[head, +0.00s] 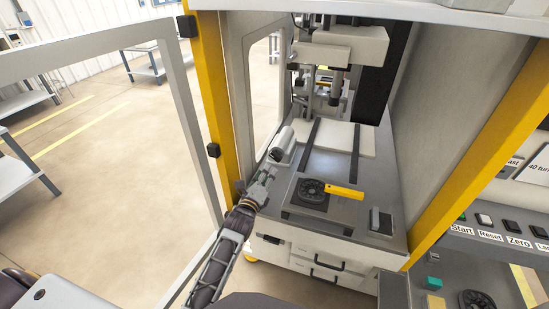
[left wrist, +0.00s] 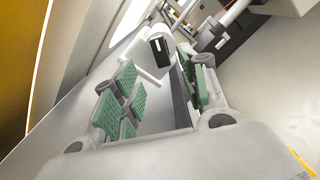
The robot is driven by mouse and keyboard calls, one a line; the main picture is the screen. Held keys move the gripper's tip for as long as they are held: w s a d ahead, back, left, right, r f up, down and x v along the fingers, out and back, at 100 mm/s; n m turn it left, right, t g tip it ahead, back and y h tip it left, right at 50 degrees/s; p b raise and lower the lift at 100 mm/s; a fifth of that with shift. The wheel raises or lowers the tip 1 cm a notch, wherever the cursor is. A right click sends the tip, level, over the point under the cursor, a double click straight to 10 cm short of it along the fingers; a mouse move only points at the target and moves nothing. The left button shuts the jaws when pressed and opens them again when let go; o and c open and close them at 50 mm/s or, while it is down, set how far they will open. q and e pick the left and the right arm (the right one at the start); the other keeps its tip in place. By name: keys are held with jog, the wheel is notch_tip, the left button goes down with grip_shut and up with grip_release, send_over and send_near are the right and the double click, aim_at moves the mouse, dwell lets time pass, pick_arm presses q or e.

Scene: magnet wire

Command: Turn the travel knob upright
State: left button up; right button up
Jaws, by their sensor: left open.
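My left gripper (head: 266,176) is open and empty at the left side of the machine bed. In the left wrist view its green-padded fingers (left wrist: 163,88) stand apart. A pale rounded cylinder (head: 283,143) lies tilted just beyond the fingertips; a pale block with a dark face, probably the same thing, shows ahead of the fingers in the left wrist view (left wrist: 147,52). No label marks the travel knob, so I cannot tell which part it is. A black round dial (head: 312,190) sits on the bed, and another black round knob (head: 477,300) is on the right panel. My right gripper is not in view.
A yellow handle (head: 343,191) sticks out beside the dial. Two dark rails (head: 354,152) run along the bed. A yellow post (head: 215,100) and a door frame (head: 185,90) bound the left side. A button panel (head: 500,232) stands at the right.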

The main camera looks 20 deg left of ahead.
aim_at(274, 158)
pick_arm(q)
jog(key=shift+w, duration=1.15)
jog(key=shift+w+d, duration=0.1)
jog(key=shift+w, duration=3.45)
jog(key=shift+w+d, duration=0.1)
jog(key=shift+w, duration=0.45)
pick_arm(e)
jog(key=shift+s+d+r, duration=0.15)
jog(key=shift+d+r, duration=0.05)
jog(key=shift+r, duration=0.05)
